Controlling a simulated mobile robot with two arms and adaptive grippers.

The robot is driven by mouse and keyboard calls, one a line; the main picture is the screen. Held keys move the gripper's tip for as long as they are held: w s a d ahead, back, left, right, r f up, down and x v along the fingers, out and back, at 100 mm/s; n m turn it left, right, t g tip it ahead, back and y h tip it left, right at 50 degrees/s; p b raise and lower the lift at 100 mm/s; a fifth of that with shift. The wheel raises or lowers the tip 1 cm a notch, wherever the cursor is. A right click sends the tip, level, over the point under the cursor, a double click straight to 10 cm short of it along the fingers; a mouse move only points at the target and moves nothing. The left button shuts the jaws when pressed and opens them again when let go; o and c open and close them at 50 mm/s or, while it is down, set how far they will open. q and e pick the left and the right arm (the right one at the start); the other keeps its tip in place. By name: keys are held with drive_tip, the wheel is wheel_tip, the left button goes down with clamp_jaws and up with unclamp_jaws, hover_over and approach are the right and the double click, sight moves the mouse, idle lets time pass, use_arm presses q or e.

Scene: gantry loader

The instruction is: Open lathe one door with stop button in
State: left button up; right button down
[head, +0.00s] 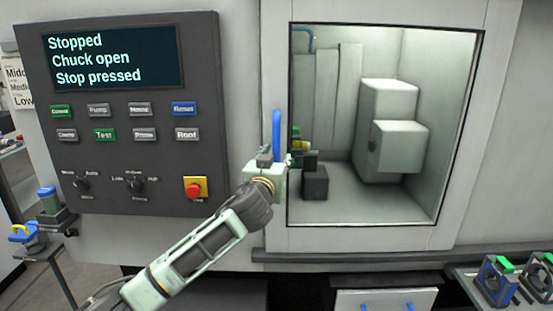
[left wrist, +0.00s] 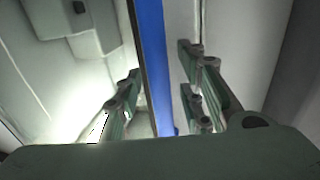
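The lathe door (head: 468,170) is a pale panel with a large window and appears shut. Its upright blue handle (head: 277,132) is at the left edge of the window. My left gripper (head: 276,160) is at the lower part of the handle. In the left wrist view the blue handle (left wrist: 154,60) runs between the two fingers of the left gripper (left wrist: 160,85), with gaps visible on both sides. The red stop button (head: 195,187) sits on a yellow base on the control panel. The screen (head: 110,62) reads "Stopped", "Chuck open", "Stop pressed". My right gripper is out of view.
The dark control panel (head: 140,150) stands left of the door. A rail (head: 350,256) runs below the door. A side shelf (head: 530,300) with blue and green fixtures is at lower right, and a drawer (head: 385,299) is below. Small blue and yellow items are at far left.

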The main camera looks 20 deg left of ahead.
use_arm(q)
drive_tip(key=shift+c, duration=0.2)
clamp_jaws()
drive_tip(key=shift+w, duration=0.1)
idle(0.4)
